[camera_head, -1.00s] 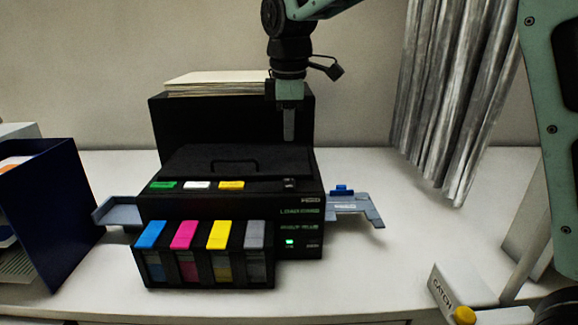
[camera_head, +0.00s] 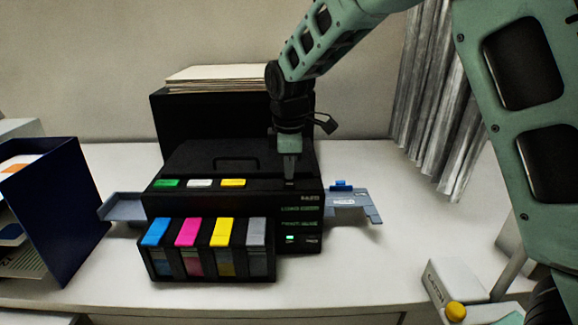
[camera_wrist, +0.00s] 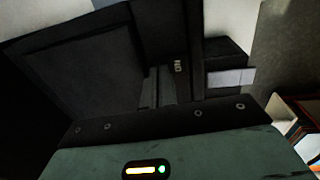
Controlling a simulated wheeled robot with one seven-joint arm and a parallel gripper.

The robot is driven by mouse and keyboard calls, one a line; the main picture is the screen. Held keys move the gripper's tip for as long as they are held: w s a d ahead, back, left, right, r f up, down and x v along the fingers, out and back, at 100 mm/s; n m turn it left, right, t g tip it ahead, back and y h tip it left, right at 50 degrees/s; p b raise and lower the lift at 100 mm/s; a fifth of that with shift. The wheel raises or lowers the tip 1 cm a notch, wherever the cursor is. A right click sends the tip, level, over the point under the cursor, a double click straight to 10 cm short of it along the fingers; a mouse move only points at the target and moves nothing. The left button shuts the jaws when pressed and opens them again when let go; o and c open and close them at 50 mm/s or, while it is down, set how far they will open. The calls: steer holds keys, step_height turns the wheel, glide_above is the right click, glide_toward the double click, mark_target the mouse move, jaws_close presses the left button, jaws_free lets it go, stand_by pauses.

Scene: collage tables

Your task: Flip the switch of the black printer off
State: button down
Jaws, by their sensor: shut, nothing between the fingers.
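The black printer (camera_head: 262,199) stands on the white table with colored ink tanks (camera_head: 208,246) along its front left. A green light (camera_head: 290,239) glows on its front panel. My gripper (camera_head: 290,180) is shut and empty, pointing straight down at the top right front of the printer. Its tips are at or just above the small switch area there and hide most of it; I cannot tell whether they touch.
A paper stack (camera_head: 215,76) rises behind the printer. Grey trays (camera_head: 345,207) stick out at both sides. A dark blue folder holder (camera_head: 70,205) is at left, a grey curtain (camera_head: 430,100) at back right, and a white box with a yellow knob (camera_head: 456,312) at front right.

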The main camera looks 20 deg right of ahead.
steer(key=shift+w+d+g+p, duration=0.15)
steer(key=shift+g+p, duration=0.15)
steer(key=shift+p, duration=0.25)
steer(key=shift+f, duration=0.25)
steer(key=shift+s, duration=0.25)
steer(key=shift+s+a+r, duration=0.15)
steer(key=shift+s+a, duration=0.2)
steer(key=shift+s, duration=0.2)
